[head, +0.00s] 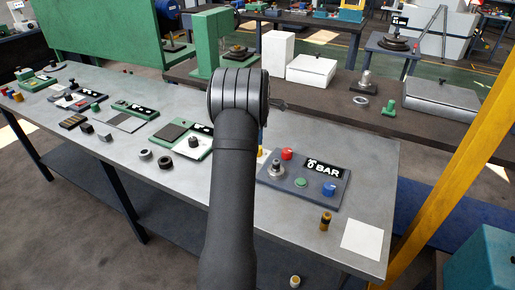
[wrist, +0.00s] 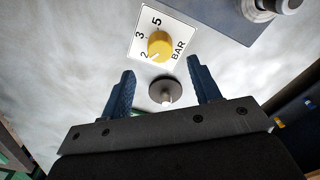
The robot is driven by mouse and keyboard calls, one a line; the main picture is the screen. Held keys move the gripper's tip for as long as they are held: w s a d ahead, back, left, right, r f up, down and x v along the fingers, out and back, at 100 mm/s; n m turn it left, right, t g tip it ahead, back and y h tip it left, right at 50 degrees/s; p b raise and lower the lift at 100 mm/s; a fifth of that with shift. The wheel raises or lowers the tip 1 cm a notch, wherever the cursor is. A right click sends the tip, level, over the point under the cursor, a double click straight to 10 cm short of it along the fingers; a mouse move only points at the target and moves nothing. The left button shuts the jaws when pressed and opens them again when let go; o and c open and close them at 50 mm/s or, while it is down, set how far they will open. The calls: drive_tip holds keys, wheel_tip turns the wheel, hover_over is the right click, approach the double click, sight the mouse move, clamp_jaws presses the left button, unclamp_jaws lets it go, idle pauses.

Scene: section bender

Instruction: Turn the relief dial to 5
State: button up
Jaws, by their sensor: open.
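The relief dial (wrist: 160,45) is a yellow round knob on a white plate marked 2, 3, 5 and BAR in the wrist view. A pale mark on its lower left edge points near the 2. My gripper (wrist: 161,66) is open, its two blue fingers apart with nothing gripped. The dial appears just beyond the fingertips, between their lines; the exact gap cannot be told. In the head view my arm covers the gripper and most or all of the dial.
A grey disc with a pale stub (wrist: 166,92) shows between the fingers. A dark panel (head: 268,180) with a "0 BAR" display (head: 323,170), a red button (head: 287,153), a green button (head: 299,182) and a blue knob (head: 329,188) lies right of my arm. A white sheet (head: 362,240) lies at the table's right end.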

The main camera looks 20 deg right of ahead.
wheel_tip(320, 180, down, 7)
drive_tip(key=shift+f, duration=0.2)
drive_tip(key=c, duration=1)
